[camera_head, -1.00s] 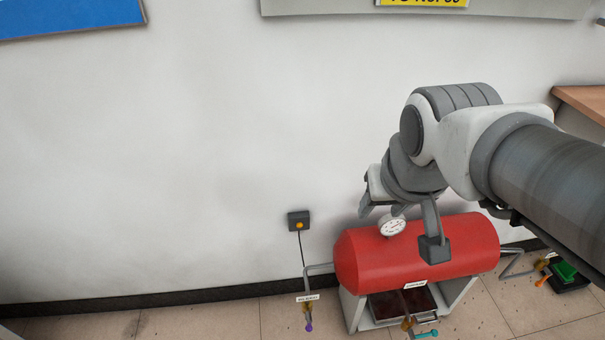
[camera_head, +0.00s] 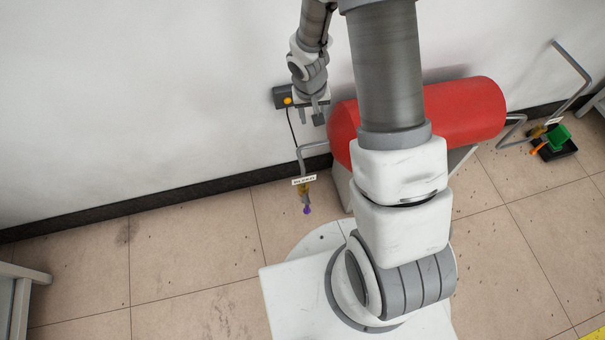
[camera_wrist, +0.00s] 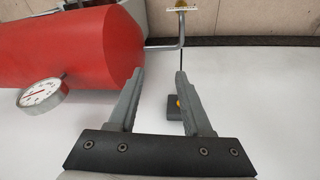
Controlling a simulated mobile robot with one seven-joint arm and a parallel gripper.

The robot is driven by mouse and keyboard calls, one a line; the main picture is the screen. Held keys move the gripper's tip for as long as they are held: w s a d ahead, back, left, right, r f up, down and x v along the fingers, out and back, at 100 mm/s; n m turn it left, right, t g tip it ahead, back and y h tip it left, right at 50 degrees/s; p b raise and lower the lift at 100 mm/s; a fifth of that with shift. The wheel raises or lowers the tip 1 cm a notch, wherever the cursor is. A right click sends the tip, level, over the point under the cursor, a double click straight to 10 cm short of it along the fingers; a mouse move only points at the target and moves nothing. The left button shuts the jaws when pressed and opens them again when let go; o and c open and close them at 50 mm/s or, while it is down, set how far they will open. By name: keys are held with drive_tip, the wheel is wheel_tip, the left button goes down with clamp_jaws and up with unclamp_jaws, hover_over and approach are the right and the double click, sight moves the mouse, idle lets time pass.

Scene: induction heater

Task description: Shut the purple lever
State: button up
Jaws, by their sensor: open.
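The purple lever (camera_head: 307,210) hangs at the lower end of a brass valve (camera_head: 304,190) on a thin grey pipe, left of the red tank. A white label (camera_head: 304,181) sits just above the valve. My gripper (camera_head: 314,119) is above and behind the lever, near the wall socket, apart from both lever and valve. In the wrist view my gripper (camera_wrist: 162,75) is open and empty. That view shows the pipe (camera_wrist: 180,32) and part of the brass valve at its top edge; the purple tip is not visible there.
The red tank (camera_head: 470,110) lies right of the lever, partly behind my arm. Its gauge (camera_wrist: 43,95) shows in the wrist view. The wall socket (camera_head: 282,97) has an orange button and a hanging cable. A green-and-orange valve (camera_head: 556,136) is at far right. Floor left of the lever is clear.

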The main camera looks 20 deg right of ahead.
wheel_tip(320, 180, down, 16)
drive_tip(key=s+a+g+b, duration=0.1)
drive_tip(key=s+b, duration=0.2)
drive_tip(key=g+y+b, duration=0.1)
drive_tip(key=y+b, duration=0.1)
approach(307, 201)
wheel_tip(307, 201, down, 13)
drive_tip(key=b, duration=0.5)
drive_tip(key=shift+w+a+f+b, duration=0.1)
drive_tip(key=shift+f+b, duration=0.05)
drive_tip(key=shift+b, duration=0.15)
clamp_jaws()
